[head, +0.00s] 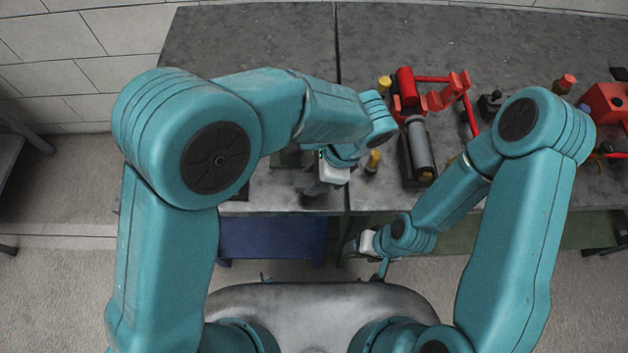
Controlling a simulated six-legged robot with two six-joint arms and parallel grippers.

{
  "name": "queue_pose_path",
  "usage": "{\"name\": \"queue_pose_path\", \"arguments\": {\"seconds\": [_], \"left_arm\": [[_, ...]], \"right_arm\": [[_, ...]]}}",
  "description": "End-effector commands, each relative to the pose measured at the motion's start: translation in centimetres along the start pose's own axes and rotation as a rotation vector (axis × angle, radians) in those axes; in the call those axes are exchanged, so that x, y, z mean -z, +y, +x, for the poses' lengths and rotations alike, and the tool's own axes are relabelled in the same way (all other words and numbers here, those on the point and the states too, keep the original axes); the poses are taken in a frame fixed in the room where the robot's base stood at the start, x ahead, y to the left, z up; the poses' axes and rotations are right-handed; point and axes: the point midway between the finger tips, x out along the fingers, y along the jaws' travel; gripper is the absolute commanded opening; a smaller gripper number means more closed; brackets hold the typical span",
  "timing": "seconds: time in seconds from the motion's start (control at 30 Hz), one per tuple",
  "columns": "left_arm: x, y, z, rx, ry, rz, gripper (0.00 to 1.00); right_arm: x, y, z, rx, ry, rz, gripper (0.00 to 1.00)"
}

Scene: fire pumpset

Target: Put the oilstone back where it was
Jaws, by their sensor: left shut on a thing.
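My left gripper (318,190) points down over the front part of the grey bench, just left of the seam between its two tops. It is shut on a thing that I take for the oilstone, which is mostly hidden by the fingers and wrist. I cannot tell whether it touches the bench. A dark green flat thing (287,159) shows partly behind my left wrist. My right gripper (352,246) is low in front of the bench edge, and its jaws are too small and dark to judge.
Right of the seam stand a yellow-topped bottle (373,162), a grey cylinder (419,145) in a dark holder, and a red frame (440,97). A red box (606,103) is at the far right. The bench top (255,40) at the back left is bare.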

Motion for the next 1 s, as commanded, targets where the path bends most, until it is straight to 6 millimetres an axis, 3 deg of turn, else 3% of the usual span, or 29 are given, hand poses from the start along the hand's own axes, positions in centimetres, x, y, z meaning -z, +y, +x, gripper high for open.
{"name": "queue_pose_path", "arguments": {"seconds": [0.2, 0.63, 0.67, 0.7, 1.0], "left_arm": [[1.3, -0.1, 3.1, -0.003, -0.002, 0.002, 0.14], [1.6, -0.1, 3.9, -0.001, -0.001, 0.001, 0.14], [1.6, -0.1, 3.8, -0.001, 0.0, 0.001, 0.48], [1.5, -0.1, 3.7, -0.001, -0.001, 0.001, 0.61], [1.5, -0.1, 3.7, -0.002, -0.001, 0.001, 0.64]], "right_arm": [[0.0, -0.1, -0.3, 0.0, 0.0, 0.0, 0.63], [0.0, 0.1, 0.2, 0.0, 0.0, 0.0, 0.63], [0.0, 0.0, 0.1, 0.0, 0.0, 0.0, 0.63], [0.0, 0.0, 0.0, 0.0, 0.0, 0.0, 0.63], [0.0, 0.0, 0.0, 0.0, 0.0, 0.0, 0.63]]}}
